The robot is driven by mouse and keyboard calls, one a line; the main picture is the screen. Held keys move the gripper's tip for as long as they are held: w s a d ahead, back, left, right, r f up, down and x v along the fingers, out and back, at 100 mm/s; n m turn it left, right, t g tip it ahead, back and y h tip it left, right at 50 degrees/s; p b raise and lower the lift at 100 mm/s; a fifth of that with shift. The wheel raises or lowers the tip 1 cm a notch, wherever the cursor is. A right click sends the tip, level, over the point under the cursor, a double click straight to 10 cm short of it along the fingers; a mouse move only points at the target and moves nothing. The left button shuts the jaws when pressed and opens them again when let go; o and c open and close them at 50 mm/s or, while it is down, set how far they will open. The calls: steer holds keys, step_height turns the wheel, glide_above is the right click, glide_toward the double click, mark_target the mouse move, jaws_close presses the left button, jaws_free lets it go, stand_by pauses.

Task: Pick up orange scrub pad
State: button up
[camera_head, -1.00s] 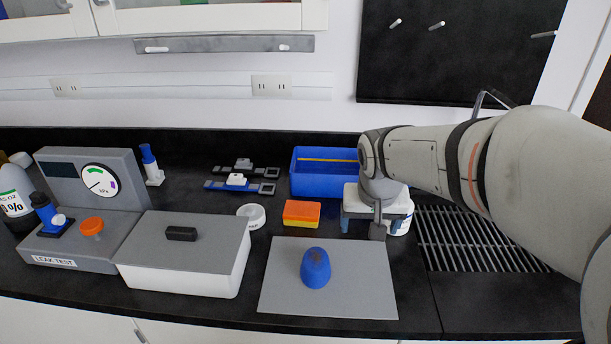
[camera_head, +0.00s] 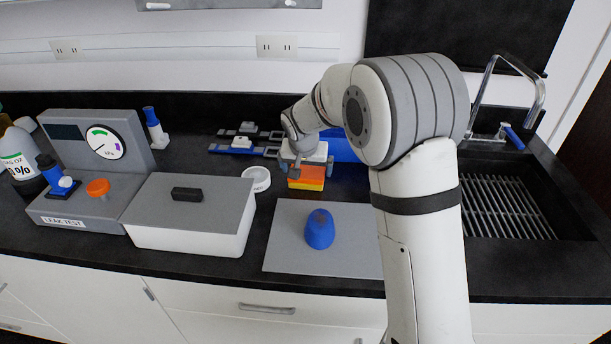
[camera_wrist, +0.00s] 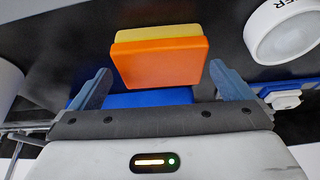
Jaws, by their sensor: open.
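The orange scrub pad (camera_head: 307,176) lies on the black counter behind the grey mat, an orange block with a yellow layer. It also shows in the wrist view (camera_wrist: 160,62), ahead of and between my fingers. My gripper (camera_head: 304,160) is over the pad's back edge in the head view. In the wrist view my gripper (camera_wrist: 158,85) is open, with one finger on each side and nothing held. Whether a finger touches the pad cannot be told.
A blue bin (camera_head: 343,148) stands behind the pad, partly hidden by my arm. A white round container (camera_head: 257,179) is just left of the pad. In front lies a grey mat (camera_head: 285,250) bearing a blue rounded object (camera_head: 320,229). A lidded white box (camera_head: 190,238) stands left.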

mark_target(307, 171)
steer(key=shift+x, duration=1.85)
steer(key=shift+w+r, duration=0.1)
steer(key=shift+w, duration=0.05)
steer(key=shift+c, duration=0.6)
steer(key=c, duration=0.6)
